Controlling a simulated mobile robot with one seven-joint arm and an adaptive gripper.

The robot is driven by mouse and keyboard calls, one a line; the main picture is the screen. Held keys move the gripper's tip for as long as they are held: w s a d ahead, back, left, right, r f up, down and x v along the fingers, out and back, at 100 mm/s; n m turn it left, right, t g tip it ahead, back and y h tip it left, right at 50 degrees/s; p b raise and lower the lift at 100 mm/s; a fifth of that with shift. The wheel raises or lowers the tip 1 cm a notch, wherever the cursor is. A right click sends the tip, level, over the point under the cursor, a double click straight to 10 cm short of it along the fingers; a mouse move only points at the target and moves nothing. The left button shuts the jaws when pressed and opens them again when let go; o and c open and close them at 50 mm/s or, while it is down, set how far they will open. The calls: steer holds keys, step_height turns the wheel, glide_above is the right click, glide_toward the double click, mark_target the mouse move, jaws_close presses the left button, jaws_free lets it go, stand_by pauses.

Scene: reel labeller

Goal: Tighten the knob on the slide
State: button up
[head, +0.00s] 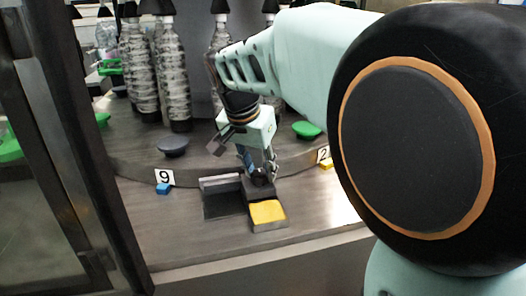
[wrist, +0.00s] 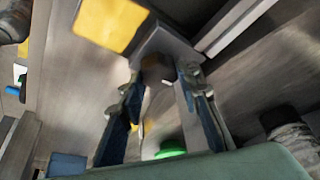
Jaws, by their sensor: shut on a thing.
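The slide (head: 256,190) is a dark grey block on the table, with a yellow pad (head: 267,211) on its near end. The pad also shows at the top of the wrist view (wrist: 110,22). The small dark knob (head: 261,178) stands on the slide behind the pad. My gripper (head: 259,172) points down at the knob and is shut on it. In the wrist view my two fingers (wrist: 160,78) stand either side of the knob (wrist: 156,70), which is blurred and partly in shadow.
A dark rectangular plate (head: 223,204) lies left of the slide. A "9" card with a blue block (head: 163,188) is at the left, and a "2" card with a yellow block (head: 326,164) at the right. Green (head: 307,129) and grey (head: 172,146) discs and several bottles (head: 172,80) stand behind.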

steer(key=o, duration=1.2)
steer(key=shift+c, duration=0.2)
steer(key=shift+r, duration=0.1)
steer(key=v, duration=0.8)
